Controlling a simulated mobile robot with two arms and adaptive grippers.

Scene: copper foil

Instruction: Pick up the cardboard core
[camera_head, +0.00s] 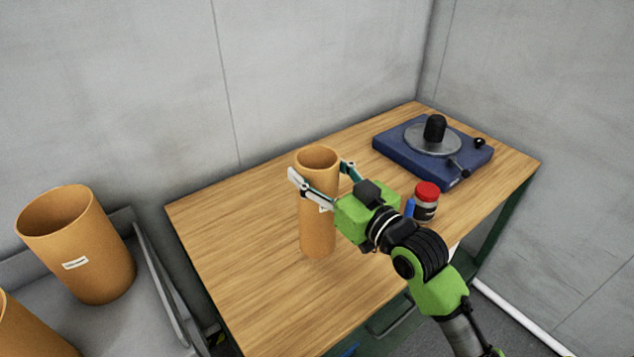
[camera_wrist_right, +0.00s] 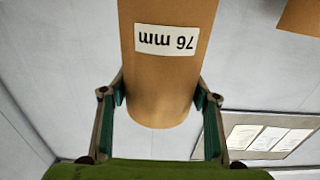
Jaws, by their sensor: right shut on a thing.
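A tall tan cardboard core (camera_head: 317,232), an open tube, stands upright over the wooden table in the head view. Whether its base touches the tabletop I cannot tell for sure. My right gripper (camera_head: 318,180) reaches it from the right with one finger on each side near the upper part, and is shut on it. In the right wrist view the core (camera_wrist_right: 165,85) fills the middle, with a white "76 mm" label upside down. The right gripper's fingertips (camera_wrist_right: 160,97) press its sides there. My left gripper is not in view.
The wooden table (camera_head: 240,250) has free room left of the core. A blue turntable-like device (camera_head: 400,150) with a black knob stands at the back right. A red-lidded jar (camera_head: 426,203) and a small blue item are behind my wrist. Larger tubes (camera_head: 80,235) stand on a grey tray at left.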

